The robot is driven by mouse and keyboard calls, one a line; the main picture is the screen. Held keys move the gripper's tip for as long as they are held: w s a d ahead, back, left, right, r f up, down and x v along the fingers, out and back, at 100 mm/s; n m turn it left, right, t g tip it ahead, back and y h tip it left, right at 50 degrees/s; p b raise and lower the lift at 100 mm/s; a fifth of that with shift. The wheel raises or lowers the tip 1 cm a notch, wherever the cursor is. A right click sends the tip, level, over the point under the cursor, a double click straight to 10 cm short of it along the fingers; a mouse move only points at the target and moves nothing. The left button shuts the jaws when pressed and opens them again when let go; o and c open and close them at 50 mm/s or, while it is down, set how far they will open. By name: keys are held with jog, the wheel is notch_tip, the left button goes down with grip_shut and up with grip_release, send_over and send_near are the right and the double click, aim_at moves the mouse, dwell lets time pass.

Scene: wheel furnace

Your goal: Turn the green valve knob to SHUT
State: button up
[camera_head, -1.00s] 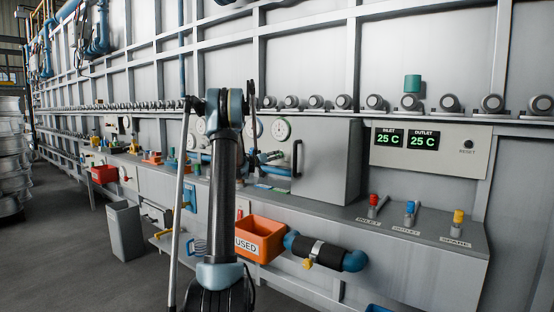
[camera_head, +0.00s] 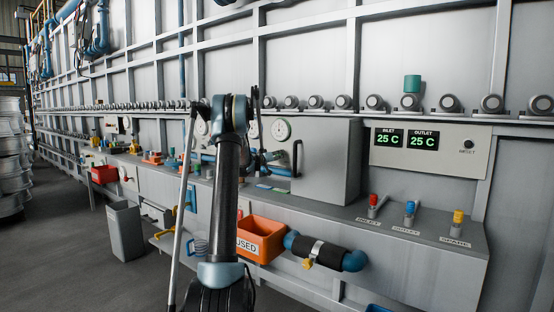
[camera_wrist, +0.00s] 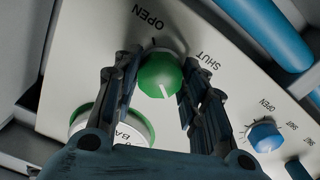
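The green valve knob (camera_wrist: 160,75) sits on a pale panel in the wrist view, with a white pointer line toward the bottom of the picture. The OPEN label (camera_wrist: 147,16) is above it and the SHUT label (camera_wrist: 207,59) is to its upper right. My gripper (camera_wrist: 160,68) has one finger on each side of the knob. The fingers are apart and close to its sides; whether they touch it cannot be told. In the head view my arm hides the gripper and the knob.
A blue knob (camera_wrist: 265,135) with its own labels is at right in the wrist view, near blue pipes (camera_wrist: 262,30). A round gauge (camera_wrist: 132,128) is partly behind the left finger. In the head view are a grey cabinet (camera_head: 330,165) and an orange bin (camera_head: 262,238).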

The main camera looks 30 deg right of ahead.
jog(key=shift+w+a+n, duration=0.1)
jog(key=shift+w+n, duration=0.05)
jog(key=shift+n, duration=2.55)
jog(key=shift+w+a+n, duration=0.1)
jog(key=shift+n, duration=2.6)
jog(key=shift+w+n, duration=0.15)
jog(key=shift+n, duration=2.85)
jog(key=o, duration=1)
jog(key=shift+o, duration=0.2)
jog(key=shift+a, duration=0.1)
jog(key=v, duration=1.1)
jog(key=shift+s+a+f, duration=0.1)
jog(key=shift+s+a, duration=0.05)
jog(key=shift+s, duration=0.35)
